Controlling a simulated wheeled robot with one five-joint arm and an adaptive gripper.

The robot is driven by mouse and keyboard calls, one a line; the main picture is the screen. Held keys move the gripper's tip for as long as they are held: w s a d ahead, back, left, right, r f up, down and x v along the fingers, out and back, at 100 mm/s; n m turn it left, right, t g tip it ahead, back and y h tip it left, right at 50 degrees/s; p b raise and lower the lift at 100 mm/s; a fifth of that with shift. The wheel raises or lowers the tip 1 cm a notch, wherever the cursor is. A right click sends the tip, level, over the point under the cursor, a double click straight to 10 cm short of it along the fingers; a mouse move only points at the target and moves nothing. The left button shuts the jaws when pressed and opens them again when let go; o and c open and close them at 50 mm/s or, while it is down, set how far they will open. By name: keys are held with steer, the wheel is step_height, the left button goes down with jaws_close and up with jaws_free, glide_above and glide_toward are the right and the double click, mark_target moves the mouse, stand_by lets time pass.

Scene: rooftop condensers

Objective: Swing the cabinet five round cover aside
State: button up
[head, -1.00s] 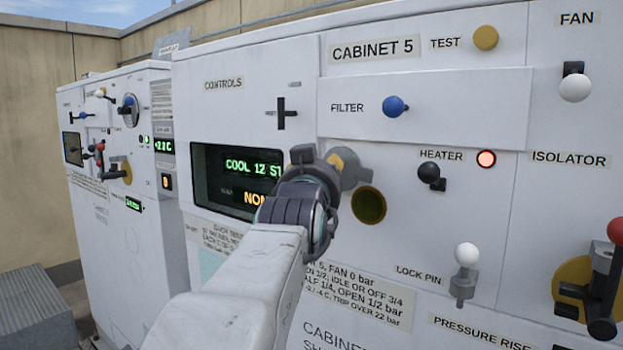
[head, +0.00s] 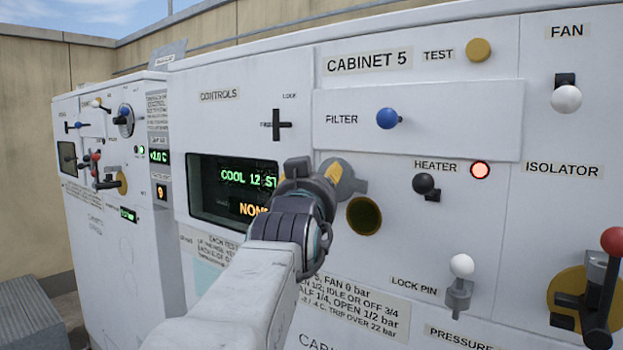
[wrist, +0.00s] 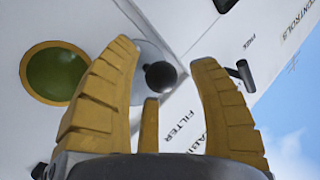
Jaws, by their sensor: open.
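The round cover is a grey disc (wrist: 148,55) on the cabinet five front, with a dark ball knob (wrist: 161,75). In the head view the cover (head: 350,183) is partly hidden behind my gripper (head: 331,172). Beside it, a round green glass with a brass rim (head: 364,216) is exposed; it also shows in the wrist view (wrist: 55,73). The cover sits next to the glass, leaving most or all of it clear. My gripper is open, its yellow fingers (wrist: 164,58) either side of the knob in the picture, with visible gaps and no clear contact.
A dark display (head: 235,190) lies left of my gripper. A blue filter knob (head: 387,118), black heater knob (head: 426,184) and white lock pin knob (head: 461,265) stick out to the right. A red-knobbed isolator lever (head: 610,245) is at far right.

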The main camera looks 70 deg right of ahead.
steer(key=r+v, duration=0.1)
steer(key=v, duration=1)
steer(key=shift+a+f, duration=0.15)
steer(key=shift+f, duration=0.3)
steer(key=shift+r, duration=0.1)
